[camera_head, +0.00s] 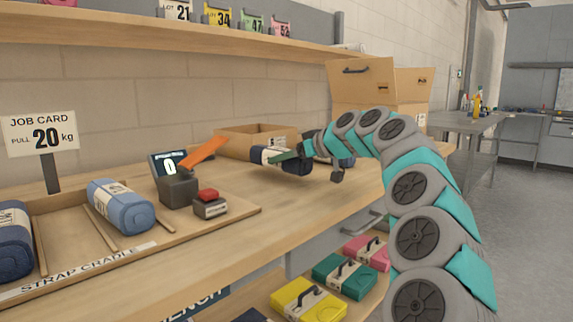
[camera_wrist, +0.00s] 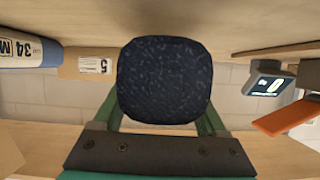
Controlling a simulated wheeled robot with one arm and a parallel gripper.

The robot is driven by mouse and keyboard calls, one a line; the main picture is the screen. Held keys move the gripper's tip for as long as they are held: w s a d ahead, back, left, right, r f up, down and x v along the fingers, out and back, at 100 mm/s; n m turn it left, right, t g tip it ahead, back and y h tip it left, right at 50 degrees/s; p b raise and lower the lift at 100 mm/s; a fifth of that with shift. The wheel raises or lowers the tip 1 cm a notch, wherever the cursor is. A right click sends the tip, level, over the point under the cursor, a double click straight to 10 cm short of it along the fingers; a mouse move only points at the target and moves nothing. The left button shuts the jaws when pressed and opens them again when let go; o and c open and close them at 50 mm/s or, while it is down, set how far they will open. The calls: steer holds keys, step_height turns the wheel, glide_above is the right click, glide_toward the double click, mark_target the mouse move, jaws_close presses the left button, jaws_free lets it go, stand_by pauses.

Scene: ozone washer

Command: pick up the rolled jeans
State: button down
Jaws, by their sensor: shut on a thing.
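My gripper (camera_head: 298,150) is shut on a dark blue rolled jeans (camera_head: 292,164) with a cream band, over the bench beside an open cardboard box. In the wrist view, the roll's round dark end (camera_wrist: 165,80) fills the middle between the green fingers (camera_wrist: 162,118). I cannot tell whether the roll touches the bench. A lighter blue roll (camera_head: 122,207) and a dark roll (camera_head: 14,241) lie in the strap cradle (camera_head: 100,262).
A strap tool with a display reading 0 (camera_head: 168,166), an orange lever (camera_head: 205,152) and a red button (camera_head: 208,195) stands left of my gripper. The open box (camera_head: 232,143) is behind it. A shelf (camera_head: 150,32) runs above. Bare bench lies in front.

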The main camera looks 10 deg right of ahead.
steer(key=shift+r, duration=0.5)
steer(key=s+d+b, duration=0.1)
steer(key=s, duration=0.4)
steer(key=s+d+r+b, duration=0.1)
steer(key=s+d, duration=0.1)
steer(key=s, duration=0.3)
steer(key=s+d, duration=0.1)
steer(key=s, duration=0.4)
steer(key=shift+s+d+r+b, duration=0.2)
steer(key=shift+r+b, duration=0.05)
steer(key=shift+b, duration=0.15)
